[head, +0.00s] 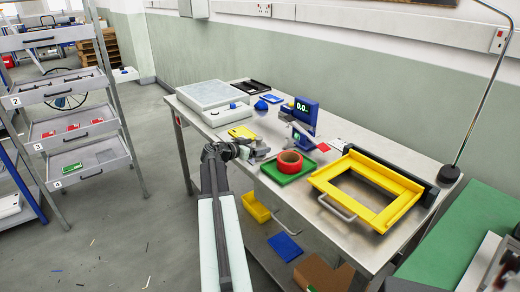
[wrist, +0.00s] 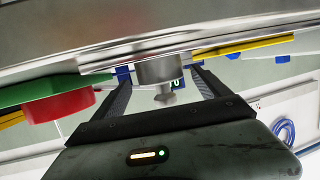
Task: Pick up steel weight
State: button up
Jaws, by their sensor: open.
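The steel weight (wrist: 161,72), a grey metal cylinder with a narrower knob, stands on the steel bench. It shows in the wrist view, which looks upside down, with the bench surface at the top. My gripper (wrist: 161,80) is open, with one dark finger on each side of the weight. I cannot tell whether either finger touches it. In the head view my gripper (head: 238,149) is at the bench's front edge, left of the green tray. The weight is hard to make out there among grey parts.
The bench (head: 335,133) holds a red tape roll (head: 289,161) on a green tray (head: 284,177), a yellow frame (head: 322,183), a blue display unit (head: 305,112) and a pale flat box (head: 211,95). A lamp pole (head: 488,85) stands at right. Floor is open left of the bench.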

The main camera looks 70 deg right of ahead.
jog(key=shift+x, duration=1.2)
jog(key=shift+c, duration=0.4)
grip_shut()
